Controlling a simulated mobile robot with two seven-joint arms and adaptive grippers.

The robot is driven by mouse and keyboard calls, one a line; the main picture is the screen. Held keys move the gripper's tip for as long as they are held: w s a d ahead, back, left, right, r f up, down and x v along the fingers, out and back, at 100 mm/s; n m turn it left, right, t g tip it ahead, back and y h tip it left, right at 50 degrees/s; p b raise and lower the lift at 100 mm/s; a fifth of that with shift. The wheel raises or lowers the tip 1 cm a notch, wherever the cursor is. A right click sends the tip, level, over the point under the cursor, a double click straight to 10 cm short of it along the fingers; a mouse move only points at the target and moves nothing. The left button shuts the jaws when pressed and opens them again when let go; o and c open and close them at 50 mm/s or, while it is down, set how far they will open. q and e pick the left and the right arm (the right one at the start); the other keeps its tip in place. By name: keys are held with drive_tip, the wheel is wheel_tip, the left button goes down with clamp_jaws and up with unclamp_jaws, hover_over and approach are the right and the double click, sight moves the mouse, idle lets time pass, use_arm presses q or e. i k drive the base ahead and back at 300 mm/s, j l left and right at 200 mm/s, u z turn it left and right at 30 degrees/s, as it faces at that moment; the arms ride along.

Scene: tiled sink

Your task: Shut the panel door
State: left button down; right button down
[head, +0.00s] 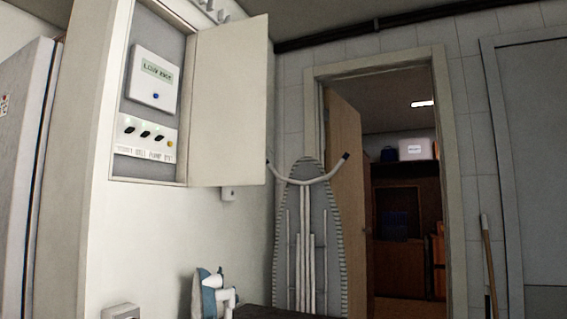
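The panel door (230,103) is a flat, pale cream leaf on the wall at the left of the head view. It stands open, hinged at the right side of the panel box (182,108) and swung out to the right. Inside the open box I see a white unit with a small display (154,79), a row of dark switches (145,134) and a label strip below them. Neither of my grippers shows in this view.
An ironing board (308,235) leans upright by the open doorway (405,190). An iron (210,293) stands at the bottom. A tall pale cabinet (22,165) is at the far left. A wooden pole (489,265) stands at the right.

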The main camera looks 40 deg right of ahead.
sight(228, 132)
drive_tip(key=k+l, duration=0.1)
drive_tip(key=l, duration=0.25)
drive_tip(key=k+l, duration=0.1)
drive_tip(key=l, duration=0.3)
drive_tip(key=l+u, duration=0.1)
drive_tip(key=l, duration=0.25)
drive_tip(key=k+l, duration=0.1)
drive_tip(key=l, duration=0.45)
drive_tip(key=l+u, duration=0.1)
drive_tip(key=l, duration=0.5)
drive_tip(key=i+l+u, duration=0.1)
drive_tip(key=l, duration=1)
